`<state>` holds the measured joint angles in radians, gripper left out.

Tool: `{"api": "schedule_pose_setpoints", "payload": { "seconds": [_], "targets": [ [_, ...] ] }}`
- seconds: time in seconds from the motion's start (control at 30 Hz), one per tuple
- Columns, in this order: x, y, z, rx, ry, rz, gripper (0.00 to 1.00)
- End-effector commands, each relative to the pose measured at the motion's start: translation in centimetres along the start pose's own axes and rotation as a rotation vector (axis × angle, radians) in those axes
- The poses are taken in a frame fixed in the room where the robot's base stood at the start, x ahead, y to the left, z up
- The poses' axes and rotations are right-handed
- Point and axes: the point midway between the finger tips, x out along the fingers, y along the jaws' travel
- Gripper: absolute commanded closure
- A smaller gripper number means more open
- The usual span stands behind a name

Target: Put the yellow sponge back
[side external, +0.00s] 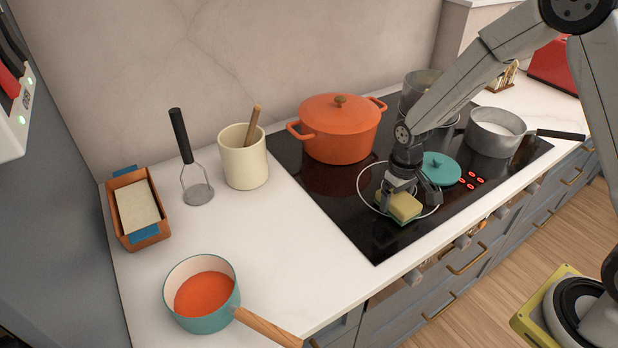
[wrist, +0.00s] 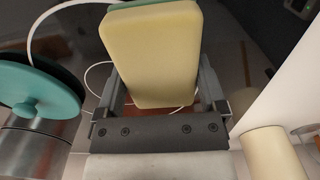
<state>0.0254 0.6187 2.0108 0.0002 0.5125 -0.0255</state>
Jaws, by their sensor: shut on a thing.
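The yellow sponge (side external: 404,207) has a green layer on one side. It is held between the fingers of my gripper (side external: 411,190), over the front part of the black cooktop (side external: 345,205). In the wrist view the sponge (wrist: 155,55) fills the middle, with a finger of my gripper (wrist: 160,100) on each side of it. I cannot tell whether the sponge touches the cooktop glass.
A teal lid (side external: 440,168) lies just right of my gripper. An orange pot (side external: 340,135) stands behind it, and a grey saucepan (side external: 495,140) stands to the right. A cream crock (side external: 243,165), a masher (side external: 196,190), a wooden box (side external: 117,213) and a teal saucepan (side external: 190,320) stand on the left counter.

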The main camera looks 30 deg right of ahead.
Motion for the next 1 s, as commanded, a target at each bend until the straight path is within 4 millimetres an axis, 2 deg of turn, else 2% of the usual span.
{"api": "schedule_pose_setpoints", "payload": {
  "seconds": [0.47,0.5,0.53,1.0],
  "targets": [
    [0.52,0.0,-0.01,0.0,0.001,0.0,0.65],
    [0.56,0.0,-0.02,0.0,0.001,0.0,0.07],
    [0.53,0.0,-0.03,0.0,0.001,0.0,0.0],
    [-0.09,0.0,-0.03,0.0,0.002,0.0,0.0]
  ]
}}
